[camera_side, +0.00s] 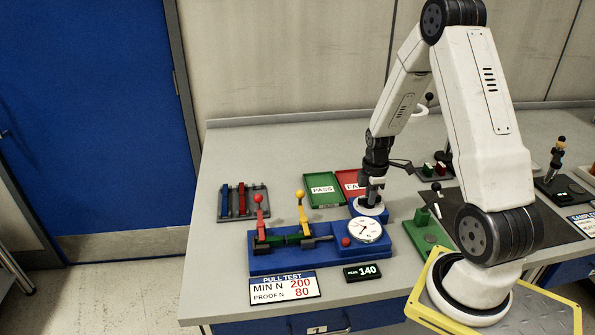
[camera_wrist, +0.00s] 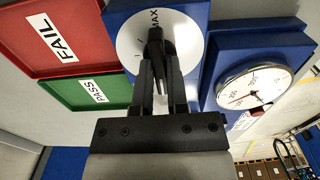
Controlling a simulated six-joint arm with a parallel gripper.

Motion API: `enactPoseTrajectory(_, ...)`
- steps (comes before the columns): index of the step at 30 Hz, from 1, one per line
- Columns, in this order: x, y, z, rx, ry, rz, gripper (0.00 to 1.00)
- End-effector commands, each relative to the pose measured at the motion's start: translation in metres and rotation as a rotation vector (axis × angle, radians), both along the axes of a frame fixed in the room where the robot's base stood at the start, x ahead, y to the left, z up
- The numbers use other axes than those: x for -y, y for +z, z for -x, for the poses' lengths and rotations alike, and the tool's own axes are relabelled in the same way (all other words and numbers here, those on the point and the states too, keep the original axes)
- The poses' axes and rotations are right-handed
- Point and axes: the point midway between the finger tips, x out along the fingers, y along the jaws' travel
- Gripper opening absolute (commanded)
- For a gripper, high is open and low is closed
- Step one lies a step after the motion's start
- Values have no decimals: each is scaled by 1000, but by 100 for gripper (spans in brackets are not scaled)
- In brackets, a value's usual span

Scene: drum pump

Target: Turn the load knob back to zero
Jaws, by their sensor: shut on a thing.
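The load knob is black (camera_wrist: 154,38) and sits in the middle of a white dial (camera_wrist: 130,45) marked MAX, on a blue block. My gripper (camera_wrist: 160,58) comes down over the knob with its two dark fingers shut on it. The knob's pointer and part of the scale are hidden by the fingers, so I cannot tell its exact setting. In the side view my gripper (camera_side: 371,196) stands over the white dial (camera_side: 368,209) and hides the knob. A round gauge (camera_side: 366,230) is mounted beside the dial; it also shows in the wrist view (camera_wrist: 253,87).
A blue test bench (camera_side: 290,262) with red and yellow levers stands left of the gauge. A small display (camera_side: 362,272) reads 140. A green PASS tray (camera_side: 322,189) and red FAIL tray (camera_side: 350,180) lie close behind. A green block (camera_side: 426,232) stands at right.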

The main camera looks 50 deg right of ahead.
Motion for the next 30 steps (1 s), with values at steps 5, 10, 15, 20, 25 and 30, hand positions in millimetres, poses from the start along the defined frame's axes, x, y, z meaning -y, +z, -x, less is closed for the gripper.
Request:
enactPoseTrajectory(5, 0, -1, 1, -2, 3, -1, 21)
enactPoseTrajectory(10, 0, 0, 0, -1, 2, 0, 53)
enactPoseTrajectory(15, 0, 0, 0, -1, 1, -1, 53)
enactPoseTrajectory(20, 0, 1, 0, 0, 0, 0, 53)
enactPoseTrajectory(25, 0, 8, 0, 1, 0, 1, 53)
enactPoseTrajectory(30, 0, 23, 0, 2, 0, 2, 53)
